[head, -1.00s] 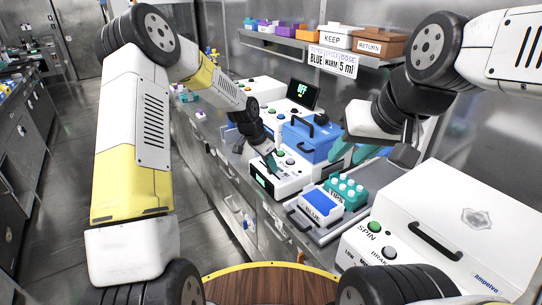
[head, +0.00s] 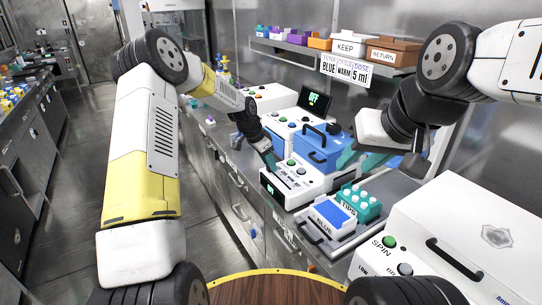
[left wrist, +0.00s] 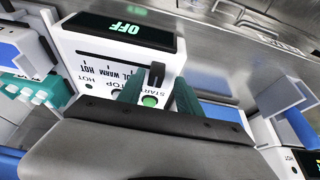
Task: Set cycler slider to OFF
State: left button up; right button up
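The cycler's white front panel (head: 290,178) has a small green-lit display (head: 270,188); in the left wrist view this display (left wrist: 122,30) reads OFF upside down. The black slider knob (left wrist: 156,75) stands at the right end of its track in that view, past the COOL, WARM and HOT marks. My left gripper (head: 274,166) is just over the panel. Its teal fingers (left wrist: 158,95) are apart, one each side of the knob's line, with a green button (left wrist: 150,101) showing between them. Contact with the knob cannot be told. My right gripper (head: 370,160) is open and empty beside the blue lid.
A tilted screen (head: 314,101) behind also reads OFF. A blue lid (head: 318,147) with a black handle is beside the panel. A BLUE box (head: 332,216) and a teal tip rack (head: 359,204) sit in front. A white SPIN machine (head: 460,225) fills the lower right.

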pick_arm(q)
jog(key=v, duration=0.7)
jog(key=shift+r, duration=0.35)
jog(key=shift+s+r, duration=0.1)
jog(key=s+a+r+n+t+y, duration=0.2)
jog(key=s+a+r+n, duration=0.2)
jog(key=s+r, duration=1.2)
jog(key=s+a+r+n, duration=0.1)
jog(key=s+a+n, duration=0.1)
jog(key=s, duration=0.8)
jog(key=s+a+r+n+t, duration=0.1)
jog(key=s+n, duration=0.3)
jog(key=s, duration=0.6)
jog(key=shift+s+a+r+n+t, duration=0.2)
jog(key=shift+a+r+n+t, duration=0.1)
jog(key=shift+a, duration=0.05)
dwell(1.2)
